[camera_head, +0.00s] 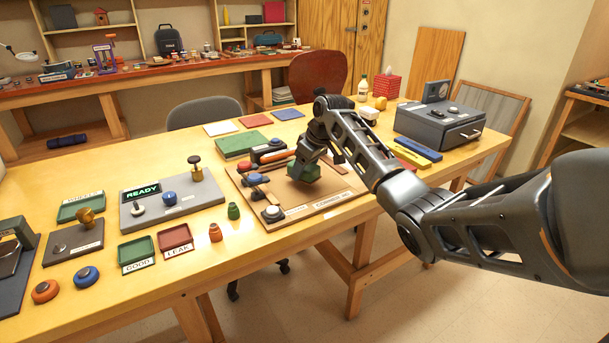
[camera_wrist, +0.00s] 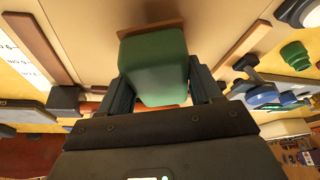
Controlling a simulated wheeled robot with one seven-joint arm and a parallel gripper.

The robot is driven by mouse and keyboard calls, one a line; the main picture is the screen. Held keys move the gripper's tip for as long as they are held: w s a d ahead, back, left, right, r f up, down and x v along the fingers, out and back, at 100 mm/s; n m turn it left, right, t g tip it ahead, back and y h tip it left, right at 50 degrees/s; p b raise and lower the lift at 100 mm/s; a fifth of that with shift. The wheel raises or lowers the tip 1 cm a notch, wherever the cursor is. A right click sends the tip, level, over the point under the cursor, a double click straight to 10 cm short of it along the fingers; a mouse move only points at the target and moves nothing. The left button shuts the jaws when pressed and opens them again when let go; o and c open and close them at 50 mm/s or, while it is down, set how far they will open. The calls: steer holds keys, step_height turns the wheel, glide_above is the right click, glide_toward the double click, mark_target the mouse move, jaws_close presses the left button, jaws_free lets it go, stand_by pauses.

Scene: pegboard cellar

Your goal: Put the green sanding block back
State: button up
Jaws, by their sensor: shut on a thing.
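The green sanding block (camera_head: 309,173) is held in my gripper (camera_head: 302,163) over the tan jig board (camera_head: 337,203). In the wrist view the green block (camera_wrist: 154,62) fills the space between the two dark fingers of my gripper (camera_wrist: 158,85), which are shut on its sides. A brown strip shows at the block's far edge. The jig board (camera_wrist: 225,25) lies beyond it, with wooden strips along its edges. I cannot tell whether the block touches the board. My arm hides part of the board's right side.
A grey READY panel (camera_head: 172,203) and small trays (camera_head: 137,250) stand left.

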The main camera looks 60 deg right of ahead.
mark_target(305, 175)
steer(key=shift+f, duration=1.35)
steer(key=shift+f, duration=0.15)
steer(key=o, duration=1)
steer(key=v, duration=1.2)
